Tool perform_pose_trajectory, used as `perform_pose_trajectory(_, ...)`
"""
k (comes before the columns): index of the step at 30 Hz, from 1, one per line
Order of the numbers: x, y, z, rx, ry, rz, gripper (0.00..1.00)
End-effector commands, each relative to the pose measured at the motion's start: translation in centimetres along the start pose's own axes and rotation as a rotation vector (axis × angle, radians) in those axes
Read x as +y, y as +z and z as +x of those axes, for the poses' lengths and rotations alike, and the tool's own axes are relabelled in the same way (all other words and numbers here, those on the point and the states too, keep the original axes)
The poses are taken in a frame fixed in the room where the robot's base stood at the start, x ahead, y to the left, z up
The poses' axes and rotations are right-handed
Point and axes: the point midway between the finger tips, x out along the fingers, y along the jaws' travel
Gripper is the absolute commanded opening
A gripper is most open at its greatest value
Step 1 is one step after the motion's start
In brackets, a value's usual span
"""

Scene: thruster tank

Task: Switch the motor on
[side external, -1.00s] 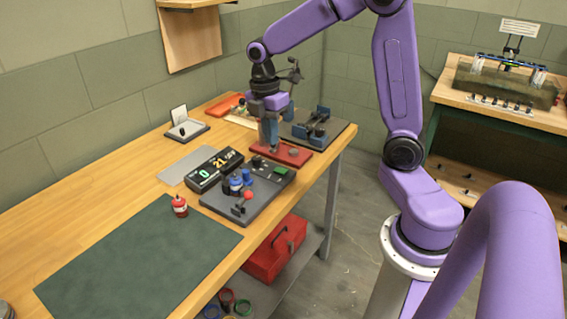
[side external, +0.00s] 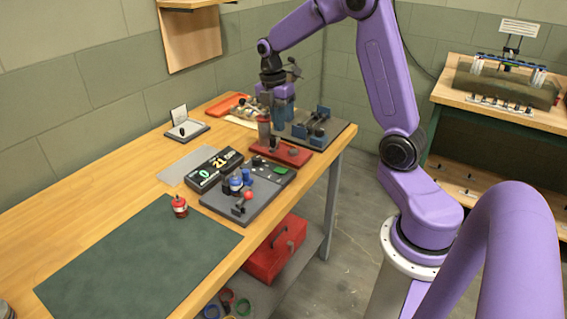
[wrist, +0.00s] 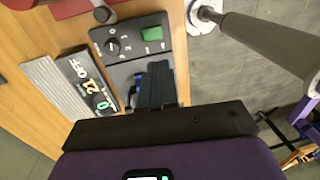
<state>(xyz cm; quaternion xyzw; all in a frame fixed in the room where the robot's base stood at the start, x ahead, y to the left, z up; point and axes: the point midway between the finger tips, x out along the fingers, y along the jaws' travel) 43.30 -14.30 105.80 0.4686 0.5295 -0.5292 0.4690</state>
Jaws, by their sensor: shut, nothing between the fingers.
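The motor's dark control panel (wrist: 140,50) carries a round black knob (wrist: 112,46) and a green rectangular switch (wrist: 153,33). In the side view, its green part (side external: 277,170) shows at the far end of the grey board (side external: 240,205). A black display (wrist: 86,78) beside the panel reads 0, 21 and OFF; it also shows in the side view (side external: 213,170). My gripper (wrist: 157,68) is shut and empty, with its fingertips overlapping the panel's near edge in the wrist view.
Blue parts and a red-knobbed lever (side external: 247,196) sit on the board.

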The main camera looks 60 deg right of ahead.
Motion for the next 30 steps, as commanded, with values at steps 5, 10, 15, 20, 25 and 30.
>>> perform_pose_trajectory(5, -0.1, 0.0, 2.6, 0.001, -0.006, 0.001, 0.00)
perform_pose_trajectory(10, -0.1, 0.0, 5.8, 0.001, -0.007, 0.000, 0.00)
perform_pose_trajectory(15, -0.1, 0.0, 8.9, 0.001, -0.007, 0.000, 0.00)
perform_pose_trajectory(20, -0.2, 0.0, 11.4, 0.000, -0.005, 0.001, 0.00)
perform_pose_trajectory(25, -0.1, 0.0, 12.9, 0.000, -0.003, 0.001, 0.00)
perform_pose_trajectory(30, -0.1, 0.0, 13.4, 0.000, -0.001, 0.001, 0.00)
